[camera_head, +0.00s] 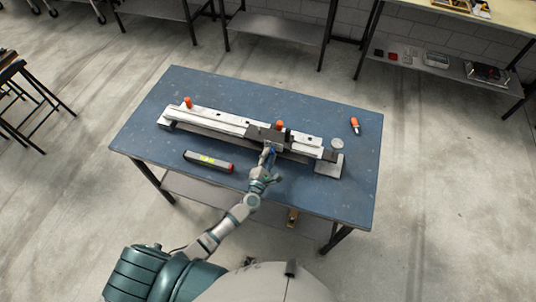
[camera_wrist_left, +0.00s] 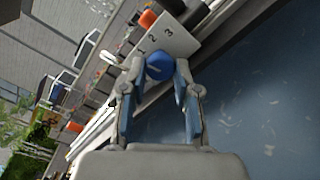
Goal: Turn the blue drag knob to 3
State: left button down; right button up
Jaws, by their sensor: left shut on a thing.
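The blue drag knob (camera_wrist_left: 159,67) shows in the left wrist view, on the front of the carriage below a pale plate (camera_wrist_left: 168,38) marked with numbers, of which 2 and 3 are legible. My left gripper (camera_wrist_left: 160,72) has its two fingers on either side of the knob and is shut on it. In the head view my left gripper (camera_head: 268,152) reaches the front of the dark carriage (camera_head: 268,136) on the long rail device (camera_head: 215,121). The knob's pointer direction cannot be made out. My right gripper is not in view.
The device lies across the blue table (camera_head: 340,200). A dark tool with a yellow-green label (camera_head: 208,161) lies in front of it. The table's right front is clear.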

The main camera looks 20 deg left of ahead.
pick_arm(q)
jog(key=m, duration=0.1)
jog(key=m+p, duration=0.2)
jog(key=shift+d+r+m, duration=0.2)
jog(key=shift+r+m, duration=0.05)
jog(key=shift+m, duration=0.15)
jog(key=m+p, duration=0.1)
jog(key=m, duration=0.2)
jog(key=shift+m+p, duration=0.3)
jog(key=shift+p, duration=0.1)
jog(key=m+p, duration=0.1)
jog(key=m, duration=0.3)
jog(key=shift+s+f+m+p, duration=0.1)
jog(key=shift+f+m+p, duration=0.1)
jog(key=shift+m+p, duration=0.2)
jog(key=shift+f+m, duration=0.1)
jog(key=shift+m, duration=0.7)
jog(key=shift+s+f, duration=0.1)
jog(key=shift+f, duration=0.05)
jog(key=c, duration=0.9)
grip_release()
jog(key=shift+o, duration=0.2)
jog(key=shift+w, duration=0.2)
jog(key=shift+d, duration=0.1)
